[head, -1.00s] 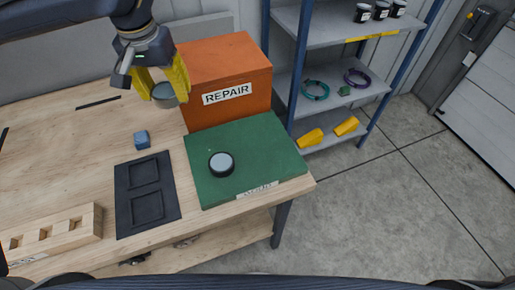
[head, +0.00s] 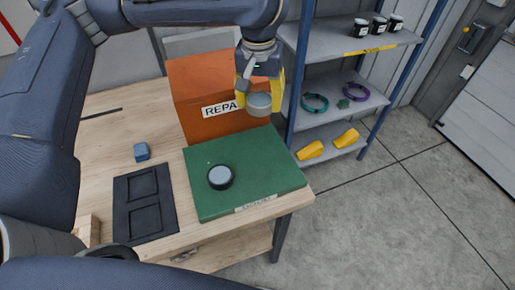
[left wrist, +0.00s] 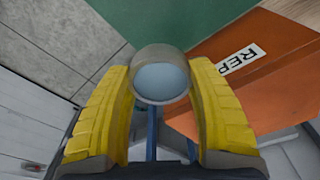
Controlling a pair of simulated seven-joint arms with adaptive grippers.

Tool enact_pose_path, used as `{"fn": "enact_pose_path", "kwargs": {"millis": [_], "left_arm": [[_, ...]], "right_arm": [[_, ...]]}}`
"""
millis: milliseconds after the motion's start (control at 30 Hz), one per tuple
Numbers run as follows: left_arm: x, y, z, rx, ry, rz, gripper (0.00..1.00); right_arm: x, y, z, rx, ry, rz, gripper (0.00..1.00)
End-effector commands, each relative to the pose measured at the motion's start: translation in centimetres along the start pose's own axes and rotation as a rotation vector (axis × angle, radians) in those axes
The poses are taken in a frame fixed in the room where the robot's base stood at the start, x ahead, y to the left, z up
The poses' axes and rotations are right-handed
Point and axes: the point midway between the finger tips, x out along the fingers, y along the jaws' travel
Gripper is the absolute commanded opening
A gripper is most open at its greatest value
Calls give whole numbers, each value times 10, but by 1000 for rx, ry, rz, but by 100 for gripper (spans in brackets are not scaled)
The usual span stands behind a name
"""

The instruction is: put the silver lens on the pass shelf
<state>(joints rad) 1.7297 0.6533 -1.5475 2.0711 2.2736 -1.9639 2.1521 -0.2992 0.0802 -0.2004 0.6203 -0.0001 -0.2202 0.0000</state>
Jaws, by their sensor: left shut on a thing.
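My left gripper (head: 259,92), with yellow fingers, is shut on the silver lens (head: 259,104), a short greyish cylinder with a pale blue glass face. It holds the lens in the air in front of the orange REPAIR box, towards its right side. In the left wrist view the lens (left wrist: 161,75) sits between the two yellow fingers. A blue-framed shelf unit stands right of the table; its upper shelf (head: 340,42) has a yellow label too small to read, so I cannot tell which level is the pass shelf. My right gripper is not in view.
A blue cube (head: 142,152) and black tray (head: 145,213) lie left.

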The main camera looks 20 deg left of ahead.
Motion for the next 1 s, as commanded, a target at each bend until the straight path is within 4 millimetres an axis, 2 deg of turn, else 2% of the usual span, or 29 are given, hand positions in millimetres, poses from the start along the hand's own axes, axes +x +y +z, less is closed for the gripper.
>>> {"fn": "enact_pose_path", "kwargs": {"millis": [100,600,800,1000], "left_arm": [[22,0,3,2,-3,0,19],[102,0,12,1,-2,2,19],[123,0,13,1,0,2,19],[132,0,14,1,2,1,19]], "right_arm": [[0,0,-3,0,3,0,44],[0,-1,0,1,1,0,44],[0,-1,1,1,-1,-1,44],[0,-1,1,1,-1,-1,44]]}}
